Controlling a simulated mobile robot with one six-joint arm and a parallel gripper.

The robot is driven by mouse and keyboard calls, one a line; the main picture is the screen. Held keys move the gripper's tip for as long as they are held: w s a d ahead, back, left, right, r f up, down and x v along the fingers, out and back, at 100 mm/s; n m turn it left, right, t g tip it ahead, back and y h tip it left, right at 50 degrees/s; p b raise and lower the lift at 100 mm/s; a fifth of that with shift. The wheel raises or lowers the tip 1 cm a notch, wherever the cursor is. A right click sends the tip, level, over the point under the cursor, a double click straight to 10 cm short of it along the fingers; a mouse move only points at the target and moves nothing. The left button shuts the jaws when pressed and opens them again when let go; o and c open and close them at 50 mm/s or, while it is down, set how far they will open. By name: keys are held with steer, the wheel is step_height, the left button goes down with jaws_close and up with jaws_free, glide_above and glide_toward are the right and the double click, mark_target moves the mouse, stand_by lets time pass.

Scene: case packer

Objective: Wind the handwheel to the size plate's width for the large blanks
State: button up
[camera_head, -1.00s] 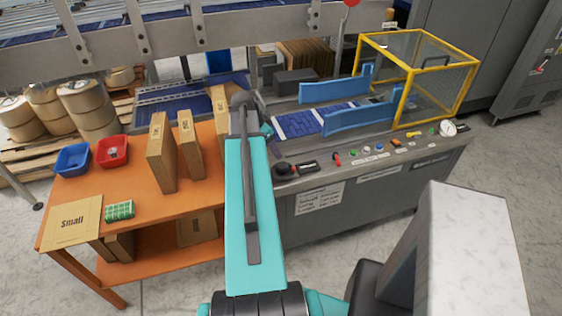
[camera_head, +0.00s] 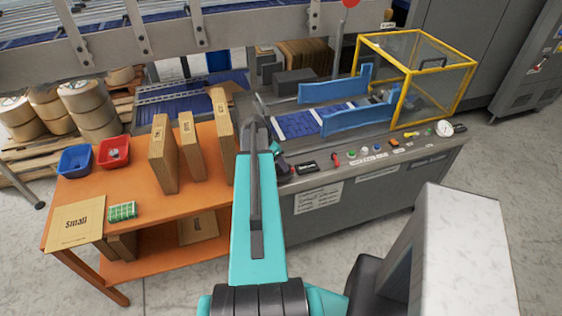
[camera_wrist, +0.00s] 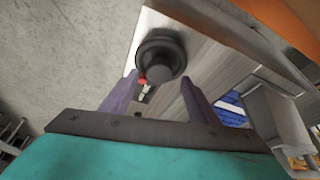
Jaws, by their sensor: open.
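The handwheel (camera_wrist: 160,54) is a round black knob with a raised hub on the machine's metal top. In the wrist view it sits ahead of my gripper (camera_wrist: 160,79), centred between the two fingertips. The fingers are apart and empty, and I cannot tell how far short of the wheel they are. In the head view my arm hides most of the handwheel and gripper. A white plate (camera_head: 318,197) with several printed lines is on the machine's front; its text is too small to read. A small black display (camera_head: 306,168) sits right of the handwheel, unreadable.
Blue guide rails (camera_head: 345,119) flank the blue belt, left of a yellow-framed guard (camera_head: 434,80). Buttons and a red lever (camera_head: 337,159) line the machine's front edge. An orange table (camera_head: 150,205) with upright cartons and bins stands close on the left.

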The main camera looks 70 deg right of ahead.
steer(key=shift+p+x, duration=0.4)
steer(key=shift+x, duration=1)
steer(key=shift+c, duration=0.5)
